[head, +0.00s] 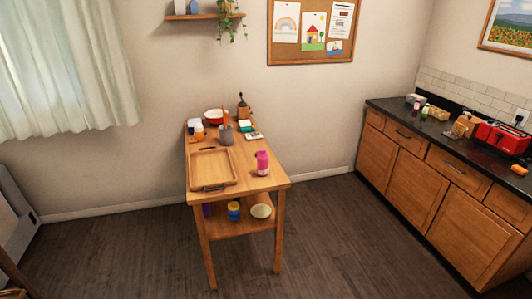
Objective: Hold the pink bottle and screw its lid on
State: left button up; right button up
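The pink bottle (262,163) stands upright near the front right corner of the wooden table (270,182) in the head view. Its upper part is also pink, with what looks like a small loop at the top. It is too small to tell whether the lid is a separate piece or how it sits on the bottle. No separate lid can be made out elsewhere on the table. Neither of my grippers is in view, and nothing touches the bottle.
A wooden tray (233,181) lies left of the bottle. A grey utensil cup (226,137), red bowl (215,115) and grinder (243,109) stand farther back. The lower shelf holds a blue-and-yellow jar (233,211) and plate (261,211). Floor is clear in front; a counter (440,155) runs along the right.

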aim_at(262, 158)
jog(key=i+z, duration=0.2)
jog(key=i, duration=0.35)
jog(key=i+j+z, duration=0.25)
jog(key=i, duration=0.3)
jog(key=i+j+z, duration=0.2)
jog(key=i, duration=0.3)
